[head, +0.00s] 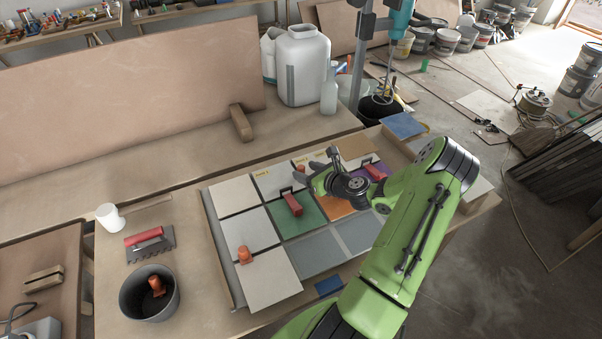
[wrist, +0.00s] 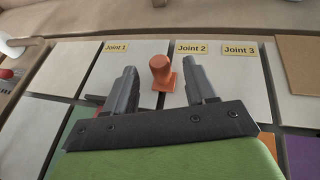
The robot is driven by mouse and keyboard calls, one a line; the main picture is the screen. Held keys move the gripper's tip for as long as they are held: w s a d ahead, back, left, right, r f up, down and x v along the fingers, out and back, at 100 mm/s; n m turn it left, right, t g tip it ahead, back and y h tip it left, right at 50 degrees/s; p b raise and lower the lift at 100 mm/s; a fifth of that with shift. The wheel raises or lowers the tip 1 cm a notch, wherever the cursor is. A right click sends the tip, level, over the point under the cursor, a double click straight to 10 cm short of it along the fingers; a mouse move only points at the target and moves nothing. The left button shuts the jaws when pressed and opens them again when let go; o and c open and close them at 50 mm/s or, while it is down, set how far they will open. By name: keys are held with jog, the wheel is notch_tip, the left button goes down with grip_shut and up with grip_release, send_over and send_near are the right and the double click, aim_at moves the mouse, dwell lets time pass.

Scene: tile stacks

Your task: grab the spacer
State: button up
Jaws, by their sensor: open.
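My gripper (wrist: 163,84) is open and empty over the tile layout, its fingers apart. An orange spacer (wrist: 162,72) with a knobbed top stands upright at the seam between the pale tiles labelled Joint 1 (wrist: 116,47) and Joint 2 (wrist: 191,48). In the wrist view it shows in the gap between the fingertips, touching neither; I cannot tell how far below them it is. In the head view my gripper (head: 312,180) is over the far tile row and largely hides that spot. A second orange spacer (head: 245,255) sits on the near pale tile.
A dark bucket (head: 130,300) at the front left holds another orange piece (head: 156,286). Red-handled tools stand on the green tile (head: 292,204) and purple tile (head: 375,172).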

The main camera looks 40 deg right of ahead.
jog(key=shift+x, duration=1.2)
jog(key=shift+s, duration=0.1)
grip_shut()
